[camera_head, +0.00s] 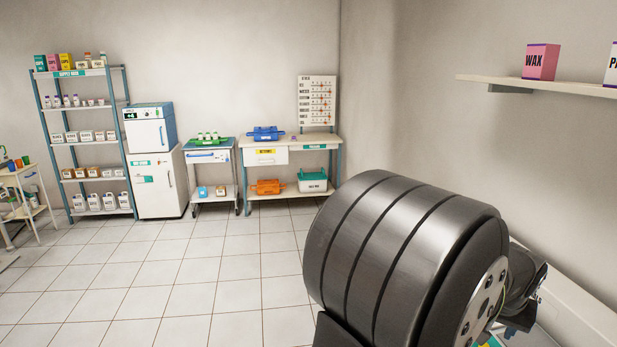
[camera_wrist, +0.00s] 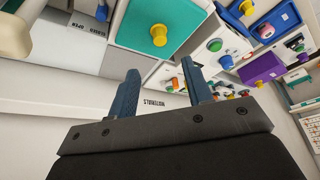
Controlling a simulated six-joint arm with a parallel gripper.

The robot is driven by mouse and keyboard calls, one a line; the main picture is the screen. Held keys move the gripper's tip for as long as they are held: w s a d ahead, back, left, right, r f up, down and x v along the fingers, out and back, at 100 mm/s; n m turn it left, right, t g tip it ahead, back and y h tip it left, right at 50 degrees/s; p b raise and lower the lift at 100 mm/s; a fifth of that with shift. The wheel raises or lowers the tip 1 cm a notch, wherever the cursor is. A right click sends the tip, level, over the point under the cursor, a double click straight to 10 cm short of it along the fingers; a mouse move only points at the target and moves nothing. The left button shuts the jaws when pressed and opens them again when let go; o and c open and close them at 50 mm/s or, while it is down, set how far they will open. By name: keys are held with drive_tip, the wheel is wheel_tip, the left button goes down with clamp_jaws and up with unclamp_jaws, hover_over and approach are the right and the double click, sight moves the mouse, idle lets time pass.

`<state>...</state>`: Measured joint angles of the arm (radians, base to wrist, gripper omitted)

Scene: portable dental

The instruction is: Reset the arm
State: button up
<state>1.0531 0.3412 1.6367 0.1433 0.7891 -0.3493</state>
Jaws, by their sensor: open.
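My gripper (camera_wrist: 162,88) shows in the wrist view, its two blue-grey fingers standing apart with nothing between them. Beyond the fingers lie a pale panel with the word MATERIALS and several containers with coloured knobs. I cannot tell how far the fingers are from them. In the head view a large dark link of my arm fills the lower right, and the gripper's fingers cannot be made out there.
In the wrist view, a teal panel with a yellow knob (camera_wrist: 159,35) and a purple box (camera_wrist: 262,69) are nearby. In the head view, a supply rack (camera_head: 85,140), a white cabinet (camera_head: 157,183) and a workbench (camera_head: 300,143) stand at the back. The tiled floor (camera_head: 190,280) is clear. A wall shelf (camera_head: 545,84) holds a WAX box (camera_head: 540,62).

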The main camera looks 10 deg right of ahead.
sight(484, 346)
drive_tip(key=x, duration=1.1)
wheel_tip(484, 346, up, 8)
drive_tip(key=shift+f, duration=0.15)
drive_tip(key=s+d+r, duration=0.2)
drive_tip(key=s+d, duration=0.9)
drive_tip(key=d, duration=0.5)
drive_tip(key=shift+w+d+f, duration=0.25)
drive_tip(key=shift+w+f, duration=0.3)
drive_tip(key=shift+w, duration=0.2)
drive_tip(key=shift+w+d+f, duration=0.2)
drive_tip(key=shift+w+f, duration=0.4)
drive_tip(key=shift+w, duration=0.15)
drive_tip(key=shift+w+d+f, duration=0.25)
drive_tip(key=shift+w+f, duration=0.3)
drive_tip(key=shift+w, duration=0.2)
drive_tip(key=shift+o, duration=0.2)
